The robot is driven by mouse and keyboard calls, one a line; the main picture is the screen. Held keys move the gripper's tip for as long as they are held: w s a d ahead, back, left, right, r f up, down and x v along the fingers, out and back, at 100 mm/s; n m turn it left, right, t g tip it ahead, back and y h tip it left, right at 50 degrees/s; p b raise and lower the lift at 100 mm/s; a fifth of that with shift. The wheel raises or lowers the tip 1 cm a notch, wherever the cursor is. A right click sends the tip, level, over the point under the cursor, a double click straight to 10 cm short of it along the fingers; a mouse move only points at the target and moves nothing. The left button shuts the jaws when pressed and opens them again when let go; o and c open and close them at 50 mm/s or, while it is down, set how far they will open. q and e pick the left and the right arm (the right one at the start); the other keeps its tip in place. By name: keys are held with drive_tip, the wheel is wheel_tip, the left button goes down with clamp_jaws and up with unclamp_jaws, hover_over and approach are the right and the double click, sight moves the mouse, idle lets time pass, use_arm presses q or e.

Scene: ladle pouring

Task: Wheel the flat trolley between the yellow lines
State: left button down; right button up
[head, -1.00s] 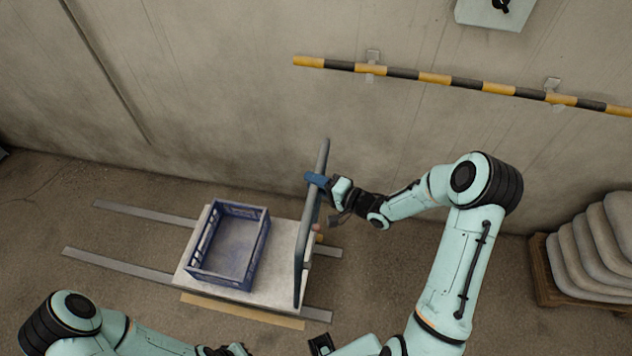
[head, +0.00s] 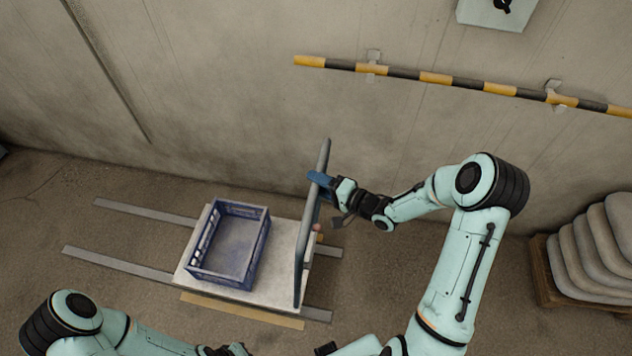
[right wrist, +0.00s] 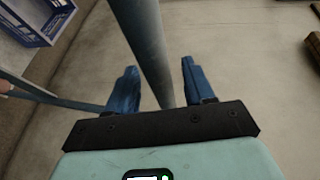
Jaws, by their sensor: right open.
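The flat trolley (head: 282,262) is a pale platform with a tall grey tubular push handle (head: 300,258) at its right end. It stands across two grey floor strips. A yellowish line (head: 240,311) runs along its near side, and a small yellow bit (head: 320,239) shows behind the handle. My right gripper (head: 318,179) is at the upper part of the handle. In the right wrist view its blue fingers (right wrist: 158,88) are apart, with the handle bar (right wrist: 146,45) passing between them. My left arm crosses the bottom left; its fingers are not visible.
A blue crate (head: 232,276) sits on the platform. Grey strips (head: 120,265) run along the floor to the left, where the floor is clear. A concrete wall with a striped rail (head: 435,79) stands behind. Stacked sacks (head: 590,255) lie on a wooden pallet (head: 560,290) at right.

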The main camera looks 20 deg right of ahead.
use_arm(q)
drive_tip(key=shift+s+f+b, duration=0.35)
drive_tip(key=shift+s+f, duration=0.1)
drive_tip(key=shift+f, duration=0.1)
use_arm(e)
drive_tip(key=v, duration=1.2)
drive_tip(key=shift+s, duration=0.2)
drive_tip(key=shift+d, duration=0.1)
drive_tip(key=s+a+f+n+g+h, duration=0.1)
drive_tip(key=s+a+f+g+h, duration=0.3)
drive_tip(key=f, duration=0.6)
drive_tip(key=w+a+f+n+g, duration=0.1)
drive_tip(key=a+f+g, duration=0.3)
drive_tip(key=f, duration=0.7)
drive_tip(key=s+a+f+n+g, duration=0.2)
drive_tip(key=s+a+f+g, duration=0.1)
drive_tip(key=s, duration=0.5)
drive_tip(key=s+a+f+n+g, duration=0.3)
drive_tip(key=s+a, duration=0.3)
drive_tip(key=s, duration=0.2)
drive_tip(key=shift+s+a+f+g, duration=0.15)
drive_tip(key=shift+s+f+g, duration=0.2)
drive_tip(key=shift+f, duration=0.5)
drive_tip(key=shift+o, duration=0.3)
